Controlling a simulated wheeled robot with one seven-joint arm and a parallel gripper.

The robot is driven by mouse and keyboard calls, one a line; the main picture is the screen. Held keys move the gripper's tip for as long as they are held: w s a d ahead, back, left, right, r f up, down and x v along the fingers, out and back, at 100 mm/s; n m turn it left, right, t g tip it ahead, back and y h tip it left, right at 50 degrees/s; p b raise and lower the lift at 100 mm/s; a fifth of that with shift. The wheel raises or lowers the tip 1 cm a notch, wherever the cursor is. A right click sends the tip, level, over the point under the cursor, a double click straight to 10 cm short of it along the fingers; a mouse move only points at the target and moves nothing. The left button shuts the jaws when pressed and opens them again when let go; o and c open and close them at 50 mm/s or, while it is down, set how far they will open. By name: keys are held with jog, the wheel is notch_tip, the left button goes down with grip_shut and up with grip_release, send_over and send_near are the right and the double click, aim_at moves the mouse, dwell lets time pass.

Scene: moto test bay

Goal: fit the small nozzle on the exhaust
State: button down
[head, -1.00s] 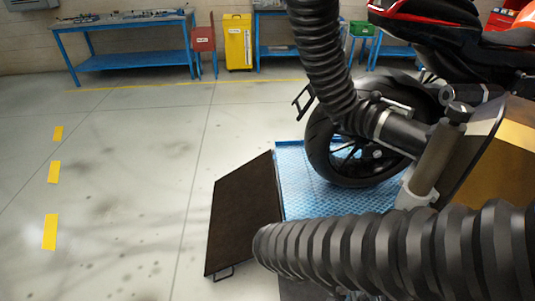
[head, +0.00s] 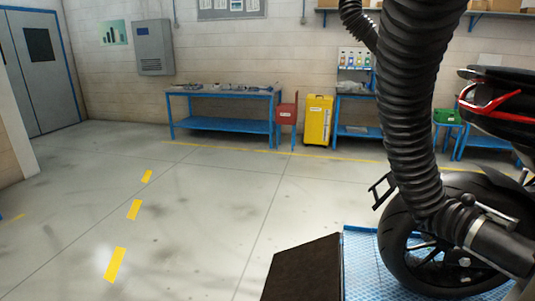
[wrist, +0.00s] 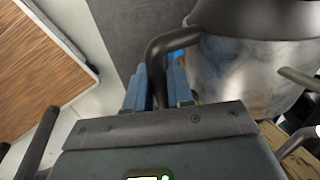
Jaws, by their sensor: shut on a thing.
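In the wrist view my gripper (wrist: 158,78) has its blue fingers shut on a dark bent handle (wrist: 172,42). The handle joins a shiny metal cylinder with a dark grey upper part (wrist: 265,18), which I take to be the nozzle. In the head view a black ribbed hose (head: 408,110) hangs from above and ends in a metal band and a dark cylindrical end piece (head: 500,245) beside the motorcycle's rear wheel (head: 400,255). I cannot make out the exhaust or how the nozzle sits against it. My gripper is outside the head view.
The motorcycle (head: 500,98) stands at the right over a blue plate (head: 360,270), with a dark ramp (head: 303,270) beside it. The floor at left is clear.

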jog(key=s+a+r+p, duration=0.2)
jog(key=s+r, duration=0.1)
jog(key=s, duration=0.6)
jog(key=shift+s+a, duration=0.25)
jog(key=shift+a, duration=0.1)
dwell(1.4)
